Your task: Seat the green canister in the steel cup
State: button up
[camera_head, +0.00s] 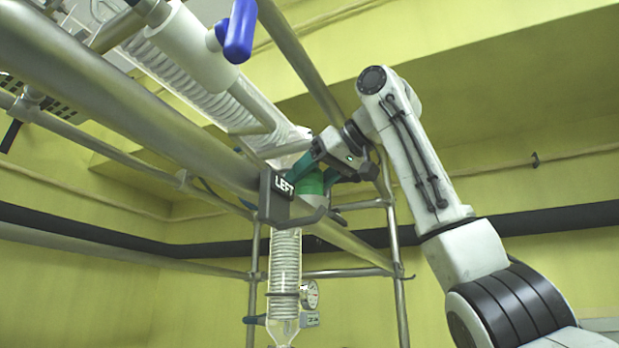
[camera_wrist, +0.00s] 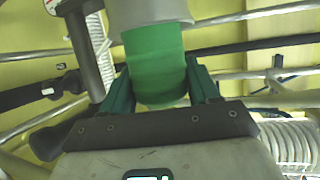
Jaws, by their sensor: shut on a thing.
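My gripper (camera_head: 313,176) is shut on the green canister (camera_head: 311,184), beside the dark bracket marked LEFT (camera_head: 285,198). In the wrist view the canister (camera_wrist: 156,66) sits between the two teal fingers (camera_wrist: 158,90). A pale grey round part (camera_wrist: 150,10) meets the canister's far end there; I cannot tell whether it is the canister's own cap or the steel cup. I cannot make out the steel cup for certain in the head view, where the bracket and pipe hide part of this spot.
A thick steel rail (camera_head: 130,98) runs diagonally past the bracket. A glass coil column (camera_head: 285,265) hangs below, with a gauge (camera_head: 309,293) beside it. A blue-handled valve (camera_head: 240,30) is at the top. Open room lies right of the arm.

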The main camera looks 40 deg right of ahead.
jog(key=shift+f, duration=0.3)
dwell(0.4)
jog(key=o, duration=1.2)
jog(key=shift+c, duration=0.2)
jog(key=shift+v, duration=3.55)
